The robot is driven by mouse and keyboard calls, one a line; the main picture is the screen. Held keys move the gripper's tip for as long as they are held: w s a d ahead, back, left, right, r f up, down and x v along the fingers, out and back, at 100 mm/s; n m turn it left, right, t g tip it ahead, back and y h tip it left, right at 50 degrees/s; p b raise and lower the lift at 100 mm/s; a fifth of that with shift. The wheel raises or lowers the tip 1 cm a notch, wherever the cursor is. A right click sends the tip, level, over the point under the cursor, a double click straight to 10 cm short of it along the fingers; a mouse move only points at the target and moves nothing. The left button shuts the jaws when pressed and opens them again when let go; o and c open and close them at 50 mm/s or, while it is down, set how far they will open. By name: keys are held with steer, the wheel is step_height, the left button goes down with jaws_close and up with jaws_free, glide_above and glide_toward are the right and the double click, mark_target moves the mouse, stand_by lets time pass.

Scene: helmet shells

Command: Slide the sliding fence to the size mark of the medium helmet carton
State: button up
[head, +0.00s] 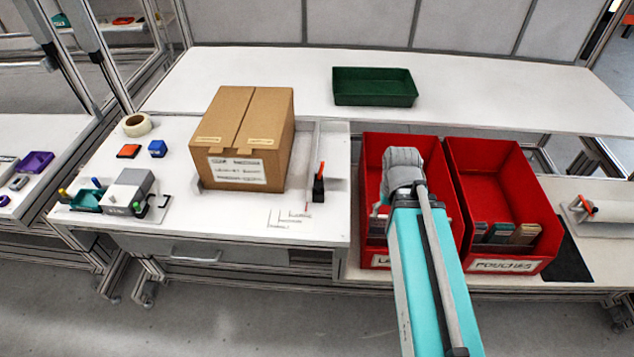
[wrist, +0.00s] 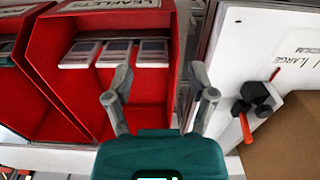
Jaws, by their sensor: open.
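The sliding fence (head: 318,187) shows as a black block with an upright orange-red handle, just right of the closed cardboard carton (head: 230,172). In the wrist view the fence's black block (wrist: 254,100) and orange handle (wrist: 246,128) are at the right, beside a corner of the carton (wrist: 292,145). Size marks (head: 290,217) are printed on the white table; the wrist view shows a LARGE mark (wrist: 302,55) and part of another word. My gripper (wrist: 162,78) is open and empty over the left red bin, apart from the fence. In the head view my arm hides its fingers.
The left red bin (wrist: 55,65), labelled leaflets, holds several pale packs (wrist: 115,53). The right red bin (head: 507,192) is labelled pouches. A green tray (head: 374,87) stands on the back table. A grey device (head: 127,190) and tape roll (head: 137,124) lie left of the carton.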

steer(key=w+a+r+n+p, duration=0.3)
steer(key=w+a+r+p, duration=0.2)
steer(key=w+a, duration=0.2)
step_height(320, 180, up, 5)
steer(key=n+p, duration=0.5)
glide_above(319, 184)
steer(key=shift+r, duration=0.15)
step_height(319, 184, down, 14)
steer(key=b, duration=1.3)
steer(key=shift+r+b, duration=0.1)
steer(key=shift+b, duration=0.2)
jaws_close()
